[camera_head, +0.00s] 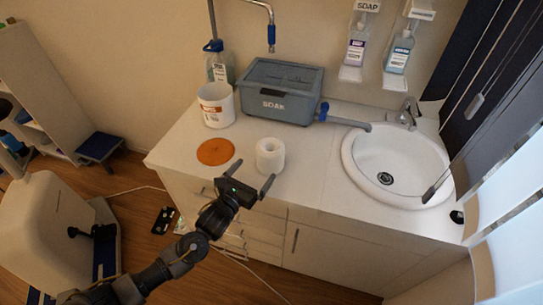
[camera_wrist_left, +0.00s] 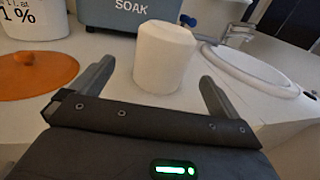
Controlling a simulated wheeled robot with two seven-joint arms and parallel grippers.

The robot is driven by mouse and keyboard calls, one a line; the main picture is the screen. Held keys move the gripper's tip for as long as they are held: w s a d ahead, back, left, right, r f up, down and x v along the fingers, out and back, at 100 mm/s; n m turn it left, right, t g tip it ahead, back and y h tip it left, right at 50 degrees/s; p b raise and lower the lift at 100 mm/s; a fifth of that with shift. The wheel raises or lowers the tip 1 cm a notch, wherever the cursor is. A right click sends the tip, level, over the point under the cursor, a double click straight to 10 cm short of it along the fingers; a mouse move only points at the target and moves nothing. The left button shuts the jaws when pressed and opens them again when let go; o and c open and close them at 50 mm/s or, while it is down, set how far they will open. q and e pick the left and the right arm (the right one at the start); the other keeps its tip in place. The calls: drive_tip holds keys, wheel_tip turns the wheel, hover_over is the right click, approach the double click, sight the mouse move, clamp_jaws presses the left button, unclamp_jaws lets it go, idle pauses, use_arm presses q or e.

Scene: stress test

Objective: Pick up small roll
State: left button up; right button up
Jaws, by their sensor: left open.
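The small white roll (camera_head: 269,158) stands upright on the white counter, near its front edge, right of an orange disc. My left gripper (camera_head: 252,176) is open at the counter's front edge, just in front of the roll, with its fingers pointing toward it. In the left wrist view the roll (camera_wrist_left: 164,58) stands beyond the two spread fingers (camera_wrist_left: 155,85), roughly centred between them. Nothing is held. My right gripper does not show in either view.
Behind the roll stands a grey SOAK box (camera_head: 280,92). A white tub (camera_head: 216,104) and the orange lid-like disc (camera_head: 215,151) are to the left. A sink (camera_head: 398,165) is to the right. Soap bottles (camera_head: 356,45) hang on the wall.

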sight(263, 164)
use_arm(q)
drive_tip(key=shift+x, duration=1.05)
drive_tip(key=shift+w+d, duration=0.15)
drive_tip(key=shift+d, duration=0.05)
drive_tip(key=shift+d+f+p+x, duration=0.15)
drive_tip(key=shift+p+x, duration=0.3)
drive_tip(key=shift+x, duration=0.75)
drive_tip(key=shift+d+f+p+x, duration=0.1)
drive_tip(key=shift+f+p+x, duration=0.25)
drive_tip(key=shift+x, duration=0.8)
drive_tip(key=shift+a+r, duration=0.1)
drive_tip(key=c, duration=1)
drive_tip(key=shift+c, duration=0.2)
drive_tip(key=shift+r, duration=0.1)
